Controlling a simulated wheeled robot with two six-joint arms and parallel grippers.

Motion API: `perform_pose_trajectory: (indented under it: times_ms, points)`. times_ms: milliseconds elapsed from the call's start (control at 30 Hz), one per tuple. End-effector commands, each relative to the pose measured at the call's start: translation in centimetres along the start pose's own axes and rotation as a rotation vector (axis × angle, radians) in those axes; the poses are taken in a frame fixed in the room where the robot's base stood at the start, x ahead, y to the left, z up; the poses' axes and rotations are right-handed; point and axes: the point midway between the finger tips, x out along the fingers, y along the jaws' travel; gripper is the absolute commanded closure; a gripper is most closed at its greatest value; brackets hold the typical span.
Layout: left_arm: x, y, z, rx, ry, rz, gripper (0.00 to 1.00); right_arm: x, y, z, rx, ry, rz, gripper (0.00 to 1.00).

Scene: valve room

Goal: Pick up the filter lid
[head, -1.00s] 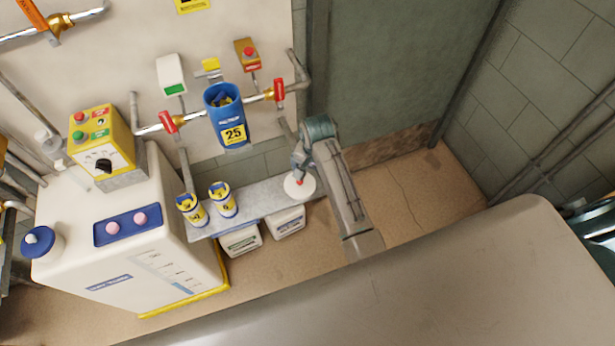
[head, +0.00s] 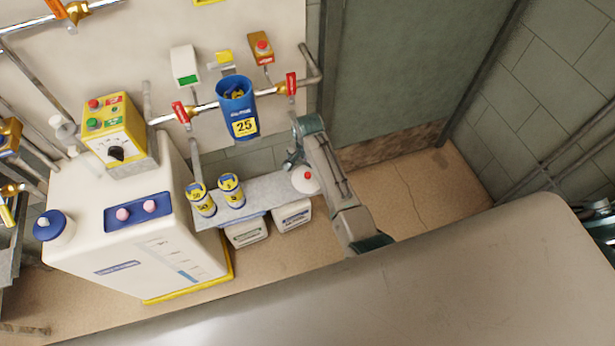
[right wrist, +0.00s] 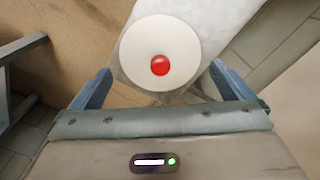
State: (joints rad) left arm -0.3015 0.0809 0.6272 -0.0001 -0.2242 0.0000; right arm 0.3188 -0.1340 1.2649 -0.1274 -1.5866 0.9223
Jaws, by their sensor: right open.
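The filter lid (head: 305,181) is a white round disc with a red knob. It lies flat near the right end of a narrow grey shelf. My right gripper (head: 291,160) is just behind it, beside my arm, which hides part of the lid's right side. In the right wrist view the lid (right wrist: 140,40) lies ahead, with its red knob between the lines of the two blue fingers. The right gripper (right wrist: 162,84) is open and empty, its fingers apart from the knob. My left gripper is not in view.
A blue filter housing (head: 238,110) marked 25 hangs open on the wall pipe between red-handled valves. Two yellow-blue canisters (head: 201,199) (head: 231,190) stand on the shelf (head: 265,190) left of the lid. A large white tank (head: 140,235) stands further left. White tubs (head: 293,216) sit below the shelf.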

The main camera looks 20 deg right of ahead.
Motion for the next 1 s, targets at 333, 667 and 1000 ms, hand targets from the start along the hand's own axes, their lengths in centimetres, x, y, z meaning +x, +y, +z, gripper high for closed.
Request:
perform_pose_trajectory:
  times_ms: [333,667,1000]
  points:
    - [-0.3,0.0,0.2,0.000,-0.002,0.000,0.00,2.9,0.0,0.1,0.000,0.000,-0.001,0.00]
    - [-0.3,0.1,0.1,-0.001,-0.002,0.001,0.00,2.9,-0.1,0.1,0.000,0.000,-0.001,0.34]
    - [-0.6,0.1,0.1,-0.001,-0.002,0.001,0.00,2.5,-0.1,0.1,-0.001,0.000,-0.001,0.34]
